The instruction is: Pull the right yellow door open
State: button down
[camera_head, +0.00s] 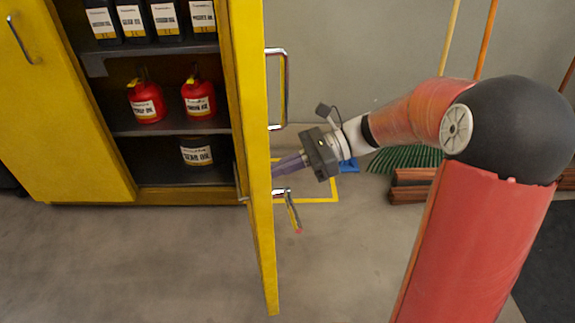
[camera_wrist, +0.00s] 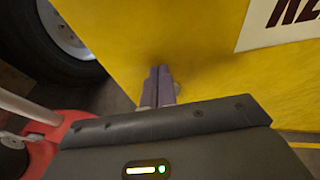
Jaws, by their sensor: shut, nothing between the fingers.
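The right yellow door (camera_head: 254,150) stands swung out from the cabinet, seen nearly edge-on in the head view. Its silver handle (camera_head: 284,90) is on the side facing my arm, above my gripper (camera_head: 276,170). The purple fingers are shut and empty. Their tips are at or very near the door's outer face, below the handle; I cannot tell if they touch. In the wrist view the shut fingers (camera_wrist: 158,72) point at a yellow surface (camera_wrist: 180,30) carrying part of a white label with dark letters.
The left yellow door (camera_head: 60,110) covers the cabinet's left half. Shelves hold red cans (camera_head: 147,103) and black bottles (camera_head: 167,20). A lever with a hanging tag (camera_head: 293,212) juts from the right door. A green broom (camera_head: 405,158) and brown stack (camera_head: 415,185) lie behind my arm. Floor in front is clear.

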jog(key=s+a+m+t, duration=0.2)
jog(key=a+t, duration=0.1)
jog(key=a, duration=1.2)
jog(key=shift+a+m, duration=0.2)
jog(key=shift+m, duration=0.1)
jog(key=shift+d, duration=0.15)
